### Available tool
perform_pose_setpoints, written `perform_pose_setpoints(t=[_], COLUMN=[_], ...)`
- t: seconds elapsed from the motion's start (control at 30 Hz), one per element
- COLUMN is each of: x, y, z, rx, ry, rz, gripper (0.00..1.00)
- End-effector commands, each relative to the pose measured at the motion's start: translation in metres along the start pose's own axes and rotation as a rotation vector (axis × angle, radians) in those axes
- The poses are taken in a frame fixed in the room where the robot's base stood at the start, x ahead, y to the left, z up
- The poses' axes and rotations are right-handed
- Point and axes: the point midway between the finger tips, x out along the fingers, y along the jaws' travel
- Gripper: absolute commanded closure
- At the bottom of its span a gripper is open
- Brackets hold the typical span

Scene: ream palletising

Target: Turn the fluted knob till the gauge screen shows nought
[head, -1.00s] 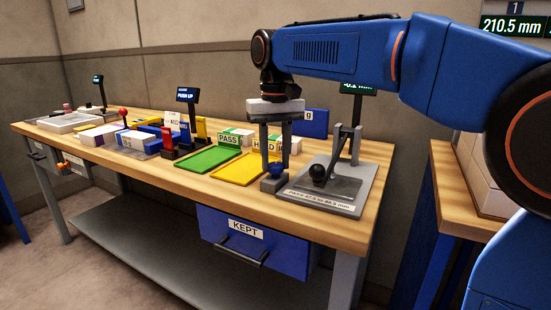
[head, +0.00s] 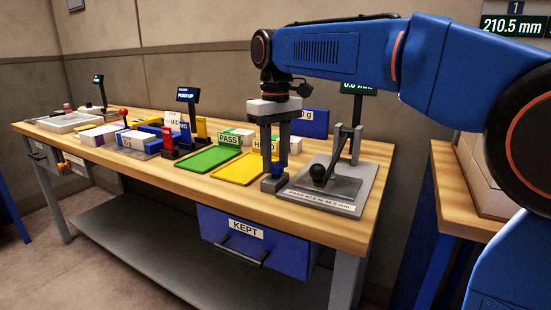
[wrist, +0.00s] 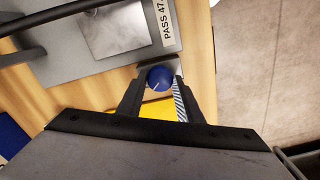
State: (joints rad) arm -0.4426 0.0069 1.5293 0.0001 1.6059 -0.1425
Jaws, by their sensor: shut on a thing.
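The blue fluted knob (head: 280,173) sits on a small grey block at the front left of the gauge's grey base plate (head: 352,196). In the wrist view the knob (wrist: 159,78) has a pale pointer line and lies between the two fingertips. My gripper (head: 273,168) points straight down and is shut on the knob; it also shows in the wrist view (wrist: 157,86). The gauge screen (head: 358,88) is partly hidden behind my arm; its visible part seems to read 0.0 mm.
The gauge's lever with a black ball (head: 319,172) stands right of the knob. A yellow tray (head: 240,170) and a green tray (head: 208,159) lie to the left. The blue KEPT drawer (head: 250,240) is below the bench top.

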Motion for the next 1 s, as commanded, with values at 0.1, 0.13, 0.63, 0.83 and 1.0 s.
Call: perform_pose_setpoints(t=[0.1, 0.13, 0.63, 0.83, 1.0], x=[-0.001, -0.001, -0.005, -0.033, -0.067], y=[0.0, 0.0, 0.0, 0.0, 0.0], z=[0.0, 0.0, 0.0, -0.001, -0.001], rx=[0.001, 0.001, 0.001, 0.001, 0.001], ry=[0.002, 0.002, 0.002, 0.004, 0.003], rz=[0.001, 0.001, 0.0, 0.001, 0.001], gripper=[0.9, 0.9, 0.49, 0.49, 0.49])
